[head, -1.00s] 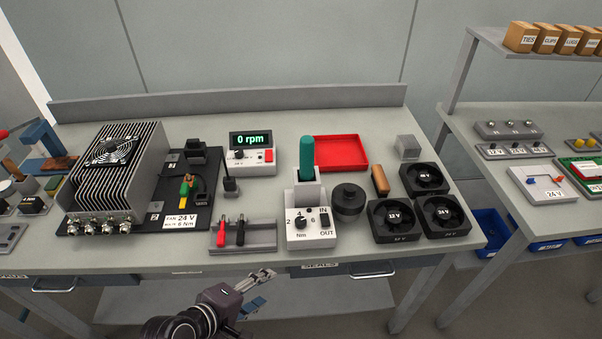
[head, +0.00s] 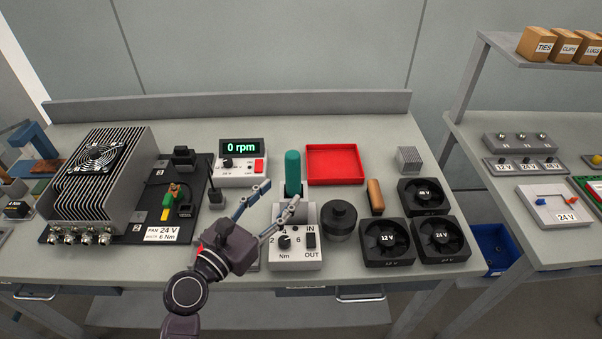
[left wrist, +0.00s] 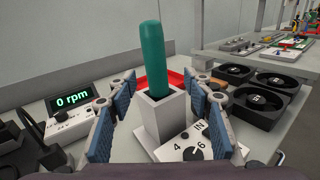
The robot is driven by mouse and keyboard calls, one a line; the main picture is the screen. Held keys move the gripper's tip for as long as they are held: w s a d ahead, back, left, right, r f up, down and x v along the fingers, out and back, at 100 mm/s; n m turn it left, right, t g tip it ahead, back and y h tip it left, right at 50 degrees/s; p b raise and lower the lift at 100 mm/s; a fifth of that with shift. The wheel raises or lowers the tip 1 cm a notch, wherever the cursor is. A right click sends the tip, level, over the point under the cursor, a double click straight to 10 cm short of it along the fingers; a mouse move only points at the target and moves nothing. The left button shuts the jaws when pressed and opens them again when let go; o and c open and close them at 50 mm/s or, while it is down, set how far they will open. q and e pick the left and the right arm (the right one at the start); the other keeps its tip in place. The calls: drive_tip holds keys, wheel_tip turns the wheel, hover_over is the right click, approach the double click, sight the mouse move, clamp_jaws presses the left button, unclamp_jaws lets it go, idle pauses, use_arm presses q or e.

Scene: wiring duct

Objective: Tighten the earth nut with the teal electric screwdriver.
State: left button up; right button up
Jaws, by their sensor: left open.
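The teal electric screwdriver (head: 292,172) stands upright in its white holder (head: 306,215), its handle showing above the top. The holder's base (head: 296,250) carries a Nm dial and an IN/OUT switch. My left gripper (head: 280,197) is open at the holder. In the left wrist view its blue-padded fingers (left wrist: 160,120) stand one on each side of the white holder and the teal screwdriver (left wrist: 152,50), apart from the handle. The earth nut cannot be made out; a green-and-yellow part (head: 172,198) sits on the black plate. My right gripper is not in view.
A finned unit (head: 100,185) and the black plate (head: 150,205) stand at the left. The rpm display box (head: 241,160) and red tray (head: 335,165) are behind the holder. A black round knob (head: 339,218) and several fans (head: 386,240) stand right of it.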

sight(289, 179)
use_arm(q)
drive_tip(key=shift+w+d+r+n, duration=0.15)
drive_tip(key=shift+w+r+n, duration=0.3)
drive_tip(key=shift+w+n, duration=0.1)
drive_tip(key=shift+w+d+r, duration=0.1)
drive_tip(key=shift+w+d, duration=0.05)
drive_tip(key=shift+w, duration=0.15)
drive_tip(key=shift+f+p+x, duration=0.15)
drive_tip(key=shift+p+x, duration=0.15)
drive_tip(key=shift+x, duration=1.2)
drive_tip(key=shift+f+p+x, duration=0.15)
drive_tip(key=shift+p+x, duration=0.15)
drive_tip(key=shift+x, duration=1.2)
drive_tip(key=shift+r, duration=0.1)
clamp_jaws()
